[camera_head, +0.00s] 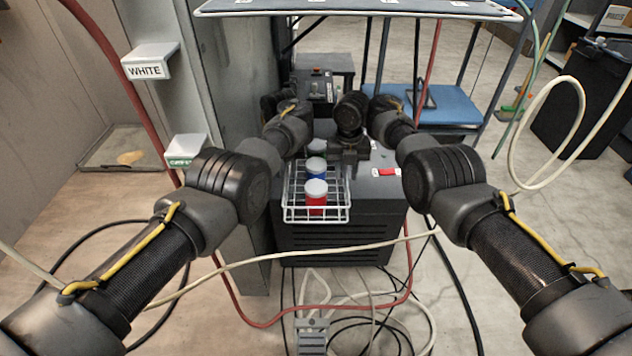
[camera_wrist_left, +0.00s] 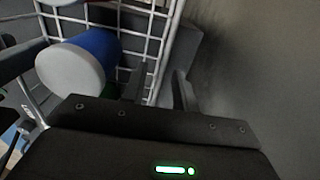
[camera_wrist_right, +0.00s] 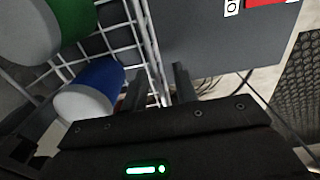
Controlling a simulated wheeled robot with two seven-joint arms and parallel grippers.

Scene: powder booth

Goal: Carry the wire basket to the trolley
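The white wire basket (camera_head: 318,213) sits on a dark grey cabinet (camera_head: 345,240). It holds a red jar (camera_head: 316,201) and a blue jar (camera_head: 316,174), both with pale lids; a green jar (camera_wrist_right: 72,15) shows in the right wrist view. My left gripper (camera_wrist_left: 158,90) is open, its fingers on either side of a basket wire wall. My right gripper (camera_wrist_right: 157,88) is open likewise, straddling the opposite wall. In the head view my arms partly hide the basket's far end. A blue deck on dark posts, apparently the trolley (camera_head: 445,108), stands behind right.
A pale-rimmed shelf (camera_head: 360,10) hangs across the top of the head view. A cream cable (camera_head: 270,256) crosses in front of the cabinet, and hoses lie on the floor below. A grey column (camera_head: 243,258) stands close on the left. A black bin (camera_head: 585,95) is at right.

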